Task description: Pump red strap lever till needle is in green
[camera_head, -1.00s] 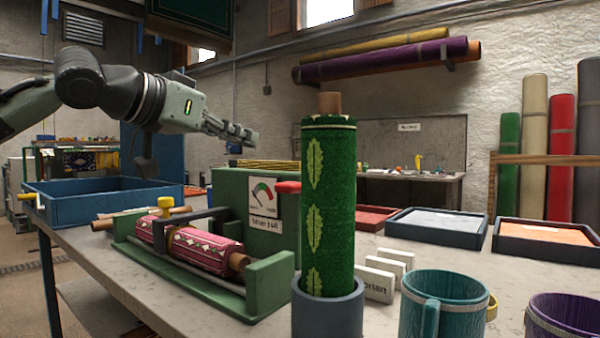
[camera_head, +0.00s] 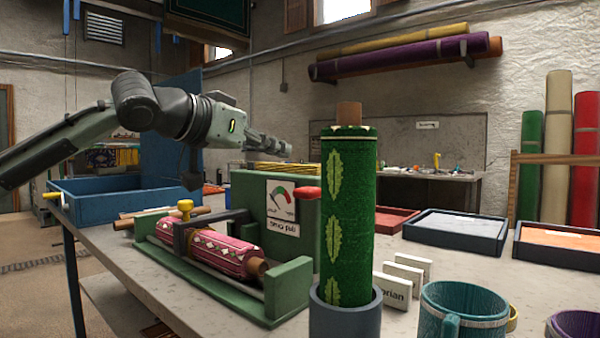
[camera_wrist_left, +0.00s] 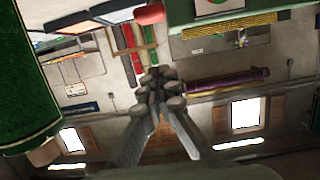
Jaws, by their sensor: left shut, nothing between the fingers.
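The red strap lever's knob (camera_head: 307,193) sticks out beside the right side of the gauge on the green housing (camera_head: 245,190); it also shows at the top of the left wrist view (camera_wrist_left: 149,13). The gauge (camera_head: 281,200) has a red and green arc; its needle is too small to read surely. My left gripper (camera_head: 287,150) is shut and empty, in the air above the housing and apart from the red knob. Its closed fingers (camera_wrist_left: 160,90) show in the left wrist view. My right gripper is in neither view.
A tall green rug roll (camera_head: 348,215) stands in a grey holder (camera_head: 345,312) right of the knob. A pink rug roll (camera_head: 215,252) lies in a green cradle before the housing. Blue tray (camera_head: 110,205) at left; teal mug (camera_head: 465,310) at front right.

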